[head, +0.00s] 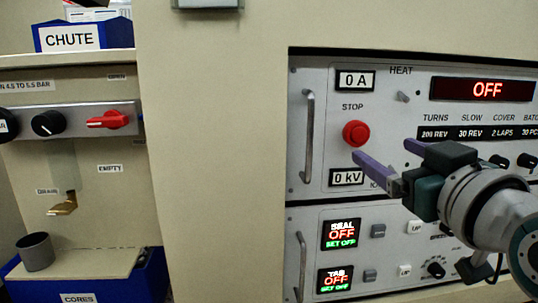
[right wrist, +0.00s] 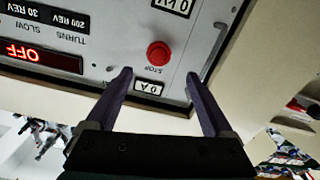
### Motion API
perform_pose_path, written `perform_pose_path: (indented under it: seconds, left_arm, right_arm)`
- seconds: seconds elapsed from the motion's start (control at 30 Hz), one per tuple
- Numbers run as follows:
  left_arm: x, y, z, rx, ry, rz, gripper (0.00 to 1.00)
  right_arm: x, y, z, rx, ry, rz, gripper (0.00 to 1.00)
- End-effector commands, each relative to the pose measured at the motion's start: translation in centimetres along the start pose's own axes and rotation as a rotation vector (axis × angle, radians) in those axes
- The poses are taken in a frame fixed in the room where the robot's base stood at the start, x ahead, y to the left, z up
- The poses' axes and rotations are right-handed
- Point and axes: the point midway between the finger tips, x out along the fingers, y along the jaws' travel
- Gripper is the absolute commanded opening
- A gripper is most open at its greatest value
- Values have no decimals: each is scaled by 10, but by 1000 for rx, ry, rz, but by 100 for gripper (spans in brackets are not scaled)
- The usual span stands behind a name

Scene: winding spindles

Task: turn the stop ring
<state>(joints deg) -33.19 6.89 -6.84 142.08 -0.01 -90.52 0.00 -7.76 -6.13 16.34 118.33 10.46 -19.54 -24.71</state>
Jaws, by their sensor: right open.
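The red STOP button (head: 356,133) sits on the upper grey control panel, between the 0 A and 0 kV displays. It also shows in the right wrist view (right wrist: 159,54), upside down, in the gap beyond the fingertips. No separate ring around it can be told apart. My right gripper (head: 383,150) is open, with two purple fingers pointing at the panel. In the head view its fingertips lie to the right of and just below the button; in the right wrist view the gripper (right wrist: 158,75) is apart from the button. My left gripper is not in view.
A metal handle (head: 308,136) stands out left of the button. A heat toggle (head: 403,96) and a red OFF display (head: 486,89) are at upper right. A lower panel has SEAL (head: 341,234) and TAB displays. At left are a red knob (head: 108,120) and a grey cup (head: 35,251).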

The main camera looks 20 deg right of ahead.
Motion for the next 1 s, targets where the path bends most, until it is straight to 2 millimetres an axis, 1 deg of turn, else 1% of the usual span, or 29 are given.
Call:
perform_pose_path:
  seconds: [0.17, 0.4, 0.5, 0.7, 1.0]
  left_arm:
    - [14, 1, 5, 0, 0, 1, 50]
    - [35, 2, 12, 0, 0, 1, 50]
    - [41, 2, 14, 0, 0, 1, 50]
    - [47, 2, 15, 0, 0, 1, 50]
    - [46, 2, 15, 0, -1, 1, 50]
  right_arm:
    - [25, 0, 2, 0, 3, 0, 86]
    - [66, -1, 2, 1, 3, 0, 86]
    - [78, 0, 2, 0, 1, 0, 86]
    - [92, 0, 0, -1, -2, 0, 86]
    - [94, 0, -1, -1, -2, -1, 86]
